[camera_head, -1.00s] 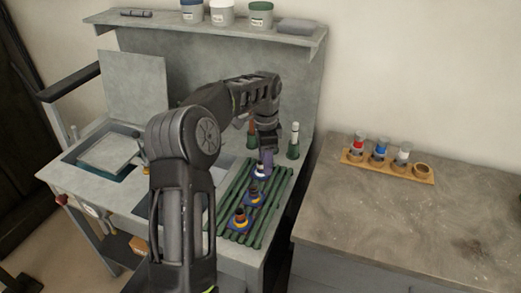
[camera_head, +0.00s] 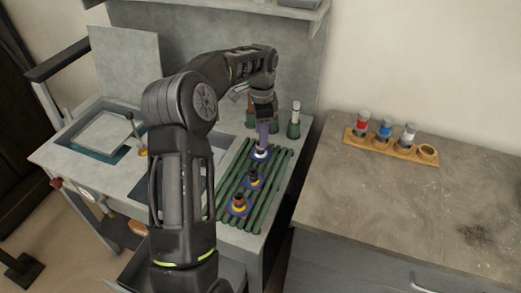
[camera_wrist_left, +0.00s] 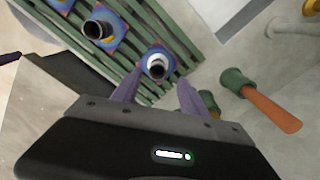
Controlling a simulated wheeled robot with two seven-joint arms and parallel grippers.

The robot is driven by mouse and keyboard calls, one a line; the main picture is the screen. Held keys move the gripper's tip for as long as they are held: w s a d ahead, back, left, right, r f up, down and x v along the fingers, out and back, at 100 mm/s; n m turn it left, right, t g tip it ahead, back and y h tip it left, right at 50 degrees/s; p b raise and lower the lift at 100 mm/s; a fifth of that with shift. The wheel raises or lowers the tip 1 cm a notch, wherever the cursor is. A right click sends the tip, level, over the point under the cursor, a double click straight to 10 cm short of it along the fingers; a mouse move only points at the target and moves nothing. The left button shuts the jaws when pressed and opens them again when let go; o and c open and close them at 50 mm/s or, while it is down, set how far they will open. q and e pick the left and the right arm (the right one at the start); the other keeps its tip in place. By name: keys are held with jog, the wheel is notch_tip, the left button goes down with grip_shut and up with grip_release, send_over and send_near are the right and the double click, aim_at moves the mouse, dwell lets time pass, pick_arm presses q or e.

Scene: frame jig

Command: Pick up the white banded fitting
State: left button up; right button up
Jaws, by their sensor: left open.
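The white banded fitting (camera_head: 261,153) stands on a blue pad at the far end of the green slatted rack (camera_head: 228,180). In the left wrist view the fitting (camera_wrist_left: 157,67) shows as a white ring with a dark opening. My left gripper (camera_head: 262,141) is above it, pointing down, with its purple fingers apart. In the wrist view the gripper (camera_wrist_left: 156,84) has one fingertip to each side just below the fitting, with nothing held. Whether the fingers touch it cannot be told. My right gripper is not in view.
Two other dark fittings, a middle one (camera_head: 253,178) and a near one (camera_head: 239,203), stand on the rack. Green-based tools, one white-topped (camera_head: 294,122), stand behind it. A wooden holder (camera_head: 390,148) with capped jars is on the right counter. A grey tray (camera_head: 103,128) lies left.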

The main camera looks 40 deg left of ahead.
pick_arm(q)
jog(key=shift+s+d+f+p, duration=0.15)
jog(key=shift+f+p, duration=0.45)
jog(key=shift+f, duration=2.05)
jog(key=shift+s, duration=0.1)
grip_shut()
